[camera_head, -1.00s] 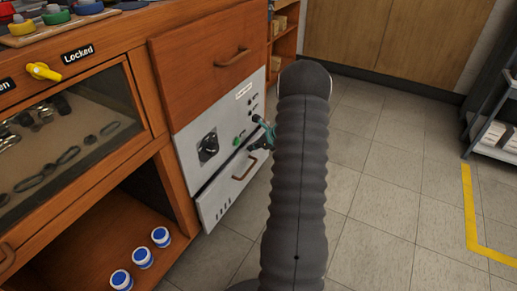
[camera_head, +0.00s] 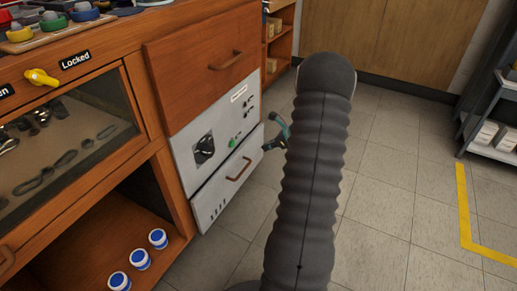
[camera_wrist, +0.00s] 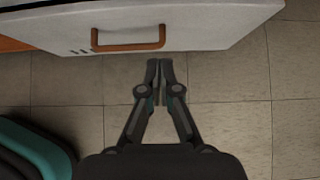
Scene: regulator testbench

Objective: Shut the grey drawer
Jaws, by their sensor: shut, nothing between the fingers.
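The grey drawer (camera_head: 217,196) is the lowest front of the pale grey unit in the wooden bench, with a brown bar handle (camera_head: 239,169). My gripper (camera_head: 267,147) is just right of the drawer front, partly hidden behind my dark arm. In the wrist view, the drawer front (camera_wrist: 205,36) and handle (camera_wrist: 128,38) lie across the top. There my gripper (camera_wrist: 160,63) is shut and empty, its fingertips below and right of the handle, seemingly apart from it.
A control panel with a black knob (camera_head: 204,149) sits above the grey drawer, and a closed wooden drawer (camera_head: 205,65) above that. An open shelf with blue-lidded jars (camera_head: 140,259) is at lower left. Tiled floor (camera_head: 385,190) is free to the right, before a rack (camera_head: 490,130).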

